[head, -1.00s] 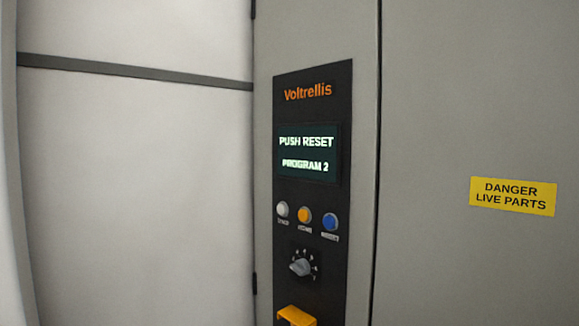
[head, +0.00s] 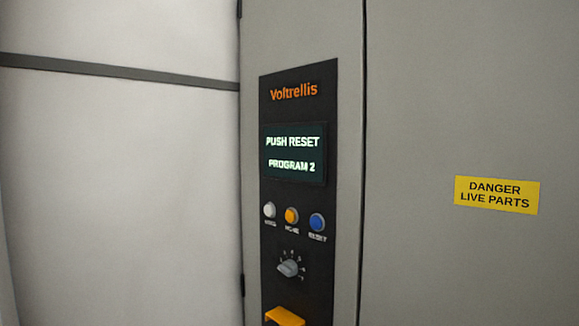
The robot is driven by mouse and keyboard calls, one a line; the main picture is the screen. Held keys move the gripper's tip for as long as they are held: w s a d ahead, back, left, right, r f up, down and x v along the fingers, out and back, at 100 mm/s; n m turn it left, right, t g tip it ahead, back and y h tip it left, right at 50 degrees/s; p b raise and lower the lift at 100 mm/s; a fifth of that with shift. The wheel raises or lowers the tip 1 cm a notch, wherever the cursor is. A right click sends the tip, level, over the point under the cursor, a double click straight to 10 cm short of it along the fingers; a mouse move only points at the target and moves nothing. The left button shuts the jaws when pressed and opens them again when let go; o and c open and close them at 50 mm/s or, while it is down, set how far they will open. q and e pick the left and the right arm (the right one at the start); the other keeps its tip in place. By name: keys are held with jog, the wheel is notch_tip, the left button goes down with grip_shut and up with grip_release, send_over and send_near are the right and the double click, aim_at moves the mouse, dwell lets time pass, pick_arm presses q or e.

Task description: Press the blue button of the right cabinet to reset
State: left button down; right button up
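The grey cabinet (head: 420,120) carries a black vertical control panel (head: 299,108) marked Voltrellis. Its screen (head: 293,153) reads PUSH RESET, PROGRAM 2. Below the screen is a row of three round buttons: white (head: 269,210), orange (head: 292,215) and, at the right end, blue (head: 317,222). The label under the blue button is blurred but appears to read RESET. Neither of my grippers is in the head view, and nothing covers the blue button.
A rotary knob (head: 289,268) sits below the buttons, and a yellow part (head: 285,316) juts from the panel's bottom. A yellow danger sign (head: 497,195) is on the cabinet's right face. A pale wall (head: 120,180) with a grey strip stands at left. The space before the panel looks clear.

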jog(key=shift+a, duration=0.2)
grip_shut()
jog(key=shift+w, duration=0.1)
jog(key=shift+d, duration=0.4)
jog(key=shift+w+a, duration=0.1)
jog(key=shift+w, duration=0.05)
dwell(0.6)
